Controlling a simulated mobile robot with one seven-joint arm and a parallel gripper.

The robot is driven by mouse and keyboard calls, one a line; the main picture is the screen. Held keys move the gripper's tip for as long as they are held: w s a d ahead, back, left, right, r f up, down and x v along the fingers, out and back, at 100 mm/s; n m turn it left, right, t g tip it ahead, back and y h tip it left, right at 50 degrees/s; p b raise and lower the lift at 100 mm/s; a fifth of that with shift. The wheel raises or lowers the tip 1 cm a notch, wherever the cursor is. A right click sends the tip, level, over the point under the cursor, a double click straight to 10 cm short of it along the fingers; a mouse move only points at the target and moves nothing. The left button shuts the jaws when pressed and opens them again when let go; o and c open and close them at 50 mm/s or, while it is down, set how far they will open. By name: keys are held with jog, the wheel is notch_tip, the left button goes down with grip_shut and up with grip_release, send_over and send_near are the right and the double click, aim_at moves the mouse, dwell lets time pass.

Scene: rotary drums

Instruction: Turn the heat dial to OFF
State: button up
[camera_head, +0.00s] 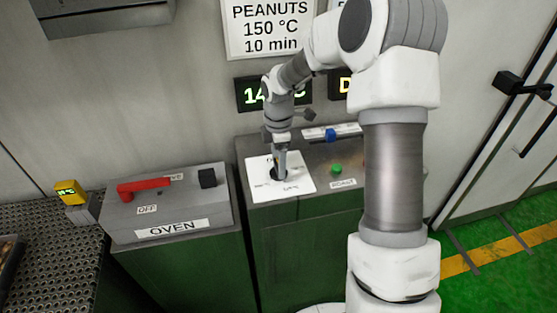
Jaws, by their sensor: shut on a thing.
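The heat dial (273,174) is a small dark knob on a white plate (302,184) on top of a grey control box. The plate carries small markings that I cannot read at this size. My gripper (280,172) points down over the plate and is shut on the dial. Its fingers and wrist hide most of the dial, so which marking it points to cannot be told.
Right of the plate are a green button (336,168) above a ROAST label and a blue-handled slider (330,135). Left stands the OVEN box (190,215) with a red lever (145,186) and black knob (207,178). Displays are on the wall behind, partly hidden by my arm.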

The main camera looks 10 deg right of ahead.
jog(key=shift+w+r, duration=0.1)
jog(key=o, duration=1.3)
notch_tip(320, 180, up, 17)
jog(key=shift+r, duration=0.2)
